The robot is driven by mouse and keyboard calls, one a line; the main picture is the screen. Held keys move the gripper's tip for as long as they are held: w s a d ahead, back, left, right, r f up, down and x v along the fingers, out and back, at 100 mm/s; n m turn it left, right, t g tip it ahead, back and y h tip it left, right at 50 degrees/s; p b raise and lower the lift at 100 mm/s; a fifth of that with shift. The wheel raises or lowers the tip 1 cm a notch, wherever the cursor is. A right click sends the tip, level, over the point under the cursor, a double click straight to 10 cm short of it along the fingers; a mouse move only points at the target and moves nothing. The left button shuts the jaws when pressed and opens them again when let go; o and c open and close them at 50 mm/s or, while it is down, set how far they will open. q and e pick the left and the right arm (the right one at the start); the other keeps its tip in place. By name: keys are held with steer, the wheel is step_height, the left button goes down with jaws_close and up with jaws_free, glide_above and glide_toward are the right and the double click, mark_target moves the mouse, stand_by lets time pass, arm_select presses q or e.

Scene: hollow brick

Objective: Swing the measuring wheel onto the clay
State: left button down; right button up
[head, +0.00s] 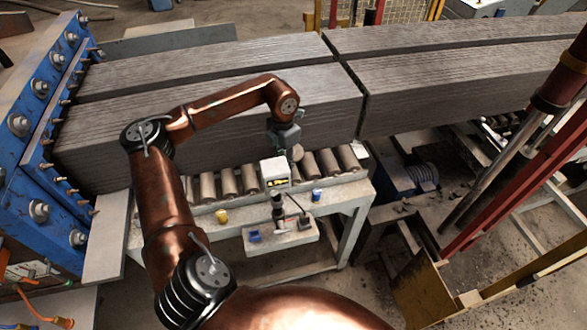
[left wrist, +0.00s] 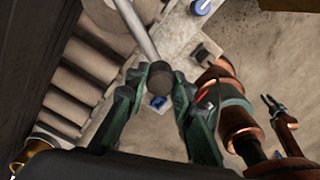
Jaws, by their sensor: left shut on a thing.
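The clay (head: 215,115) is a long grey-brown ribbed column lying across the head view; its dark side fills the left edge of the left wrist view (left wrist: 25,60). My left gripper (head: 284,140) is beside its near face, above the rollers. In the left wrist view the green fingers of my left gripper (left wrist: 161,80) are shut on a dark round knob (left wrist: 159,77) at the end of a grey rod (left wrist: 138,30). The measuring wheel (head: 297,153) shows as a small pale disc by the gripper, partly hidden. My right gripper (left wrist: 277,108) hangs far right, small, its fingers apart.
A white counter box (head: 275,172) stands on the roller bench near the gripper. A small tray (head: 300,236) with a blue and a yellow item nearby juts out in front. The blue bolted frame (head: 40,110) closes the left. Red posts (head: 520,160) stand at right.

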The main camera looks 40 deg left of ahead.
arm_select(q)
steer(key=shift+s+a+n+b, duration=0.25)
steer(key=shift+s+a+n, duration=0.1)
steer(key=shift+a+n, duration=0.2)
steer(key=shift+s+a+n+b, duration=0.25)
steer(key=shift+s+a+n, duration=0.05)
steer(key=shift+a+n, duration=0.25)
steer(key=c, duration=1.7)
jaws_free()
steer(key=shift+s, duration=0.1)
steer(key=shift+o, duration=0.2)
step_height(320, 180, up, 12)
